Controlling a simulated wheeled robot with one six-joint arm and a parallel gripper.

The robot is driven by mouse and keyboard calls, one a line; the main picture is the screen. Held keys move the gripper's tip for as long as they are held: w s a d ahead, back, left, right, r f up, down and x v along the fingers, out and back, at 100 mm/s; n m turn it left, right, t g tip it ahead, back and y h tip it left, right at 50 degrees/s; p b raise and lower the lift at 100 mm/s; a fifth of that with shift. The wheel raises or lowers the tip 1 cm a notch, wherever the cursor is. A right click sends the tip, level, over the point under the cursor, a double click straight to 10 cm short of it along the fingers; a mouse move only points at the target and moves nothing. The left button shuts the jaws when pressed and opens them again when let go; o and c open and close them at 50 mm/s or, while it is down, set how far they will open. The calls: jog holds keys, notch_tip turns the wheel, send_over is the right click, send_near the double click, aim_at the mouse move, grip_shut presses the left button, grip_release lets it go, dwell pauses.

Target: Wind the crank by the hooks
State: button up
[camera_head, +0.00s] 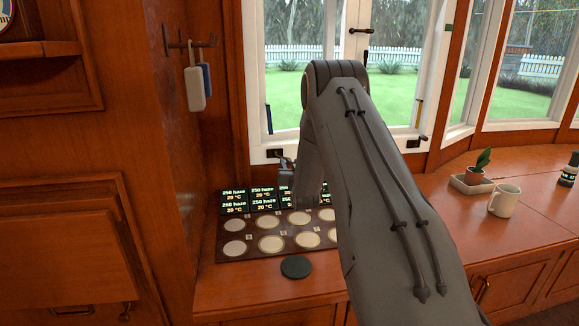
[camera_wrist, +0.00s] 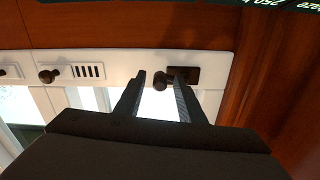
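The crank by the hooks (camera_head: 274,154) is a small dark fitting low on the white window frame, just right of the wooden side wall with the hooks (camera_head: 190,43). In the head view my gripper (camera_head: 287,172) is small and partly hidden beside my arm, close to this crank.
A second crank (camera_head: 415,142) sits right along the sill; its knob also shows in the wrist view (camera_wrist: 47,76). Below my gripper are a panel of pale discs (camera_head: 232,249), lit displays (camera_head: 234,202) and a dark puck (camera_head: 296,267). A mug (camera_head: 504,201) and potted plant (camera_head: 478,176) stand right.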

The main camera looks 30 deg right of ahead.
jog(key=shift+w+d, duration=0.1)
jog(key=shift+w, duration=0.2)
grip_shut()
jog(key=shift+r, duration=0.15)
